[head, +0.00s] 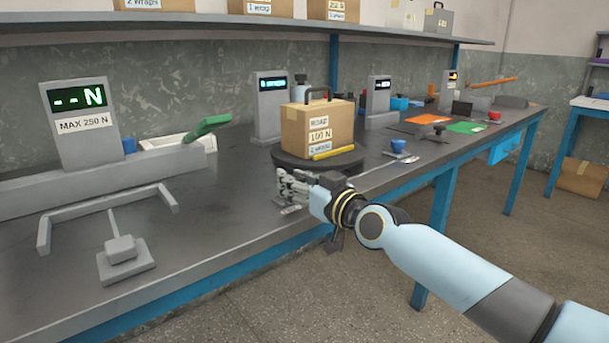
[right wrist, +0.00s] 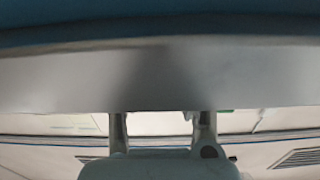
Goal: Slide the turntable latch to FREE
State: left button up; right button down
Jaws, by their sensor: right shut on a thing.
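The round dark turntable (head: 288,161) sits on the bench and carries a cardboard box (head: 295,130) with a black handle and a label reading 100 N. My right gripper (head: 287,190) is at the bench's front edge, just in front of the turntable, shut on a small part that seems to be the latch. The fingers hide most of it, and no FREE marking can be read. A small grey plate (head: 291,210) shows beneath the fingers. In the right wrist view two fingers (right wrist: 162,125) reach up to a broad grey surface that covers what they hold. My left gripper is not in view.
A yellow bar (head: 333,152) lies at the box's front. A force display (head: 80,125) and a grey U-shaped frame (head: 105,203) stand left. Bare bench lies left of my gripper.

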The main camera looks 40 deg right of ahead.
jog(key=shift+s+a, duration=0.1)
jog(key=shift+a, duration=1.15)
jog(key=c, duration=1)
grip_release()
jog(key=shift+o, duration=0.2)
notch_tip(320, 180, up, 10)
jog(key=shift+f, duration=0.1)
